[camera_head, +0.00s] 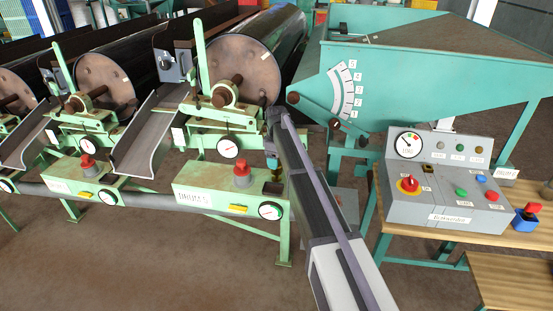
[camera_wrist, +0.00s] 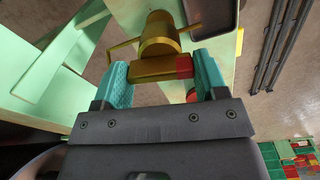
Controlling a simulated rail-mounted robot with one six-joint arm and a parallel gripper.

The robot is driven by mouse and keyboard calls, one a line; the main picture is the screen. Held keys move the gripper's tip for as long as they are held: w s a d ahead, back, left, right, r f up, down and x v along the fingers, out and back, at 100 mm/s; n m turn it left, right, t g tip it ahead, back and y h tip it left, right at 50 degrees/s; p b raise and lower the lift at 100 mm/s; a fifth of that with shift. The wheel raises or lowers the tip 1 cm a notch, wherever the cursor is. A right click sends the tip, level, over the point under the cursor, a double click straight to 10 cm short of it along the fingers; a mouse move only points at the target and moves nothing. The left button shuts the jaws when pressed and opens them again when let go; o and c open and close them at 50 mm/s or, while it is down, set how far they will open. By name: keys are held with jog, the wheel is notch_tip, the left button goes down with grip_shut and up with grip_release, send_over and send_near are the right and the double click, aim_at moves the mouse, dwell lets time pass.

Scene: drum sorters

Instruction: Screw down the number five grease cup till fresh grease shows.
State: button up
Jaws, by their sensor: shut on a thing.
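The brass grease cup (camera_wrist: 160,38) is at the top middle of the wrist view, with a brass crossbar (camera_wrist: 155,69) that has a red right end. The teal fingers of my gripper (camera_wrist: 162,78) are shut on the crossbar, one at each end. In the head view my gripper (camera_head: 271,162) reaches down at the right end of the green panel labelled DRUM 5 (camera_head: 205,197). A small brass part of the cup (camera_head: 274,187) shows just below the fingers. I cannot make out any grease on it.
The teal hopper (camera_head: 400,75) and grey control box (camera_head: 447,185) on a wooden bench stand to the right. The floor in front is clear.

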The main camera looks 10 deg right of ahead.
jog(key=m, duration=0.4)
jog(key=shift+m, duration=0.3)
jog(key=m, duration=0.4)
jog(key=shift+m, duration=0.4)
jog(key=o, duration=0.9)
jog(key=shift+o, duration=0.2)
jog(key=shift+r, duration=0.1)
notch_tip(320, 180, up, 11)
jog(key=p, duration=1.1)
